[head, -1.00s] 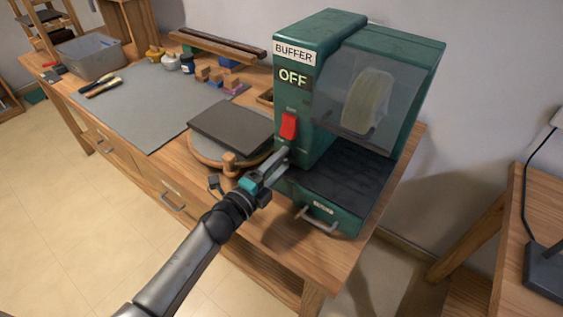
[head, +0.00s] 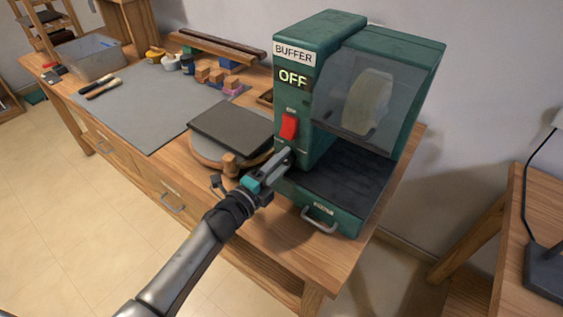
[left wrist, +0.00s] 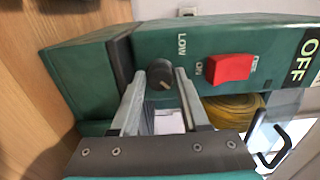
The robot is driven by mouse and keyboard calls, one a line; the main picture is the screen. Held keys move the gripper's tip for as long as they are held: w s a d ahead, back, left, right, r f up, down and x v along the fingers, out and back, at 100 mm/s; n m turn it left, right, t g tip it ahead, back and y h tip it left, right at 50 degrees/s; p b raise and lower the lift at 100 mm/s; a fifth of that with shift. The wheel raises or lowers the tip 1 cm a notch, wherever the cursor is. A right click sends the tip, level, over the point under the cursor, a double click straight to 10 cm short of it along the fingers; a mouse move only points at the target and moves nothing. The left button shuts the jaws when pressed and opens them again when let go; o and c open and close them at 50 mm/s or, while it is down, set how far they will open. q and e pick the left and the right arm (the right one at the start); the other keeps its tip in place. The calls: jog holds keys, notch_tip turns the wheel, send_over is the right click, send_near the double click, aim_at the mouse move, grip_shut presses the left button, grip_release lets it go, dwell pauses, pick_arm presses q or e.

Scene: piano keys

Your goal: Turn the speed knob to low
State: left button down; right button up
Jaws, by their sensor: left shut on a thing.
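The speed knob (left wrist: 160,73) is small, round and dark, on the green front panel of the buffer (head: 320,95). In the left wrist view the word LOW (left wrist: 182,43) is printed beside it. My left gripper (left wrist: 160,77) has one finger on each side of the knob and is shut on it. In the head view my left gripper (head: 280,163) is at the panel below the red switch, and it hides the knob there. A pale mark shows on the knob, but its exact setting is hard to read. My right gripper is in neither view.
The red switch (head: 289,127) is just above my gripper, under a sign reading OFF (head: 293,78). A dark slab on a round wooden stand (head: 229,166) is close on the left. The drawer handle (head: 319,219) juts out below right. The grey mat (head: 150,105) has clear room.

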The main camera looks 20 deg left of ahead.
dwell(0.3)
pick_arm(q)
jog(key=n+p, duration=0.2)
jog(key=n, duration=0.2)
jog(key=shift+r, duration=0.1)
jog(key=n+p, duration=0.2)
jog(key=n, duration=0.3)
jog(key=n+p, duration=0.1)
jog(key=n, duration=0.3)
jog(key=shift+n, duration=0.4)
jog(key=shift+n+p, duration=0.45)
jog(key=shift+n, duration=1.55)
jog(key=c, duration=0.7)
grip_release()
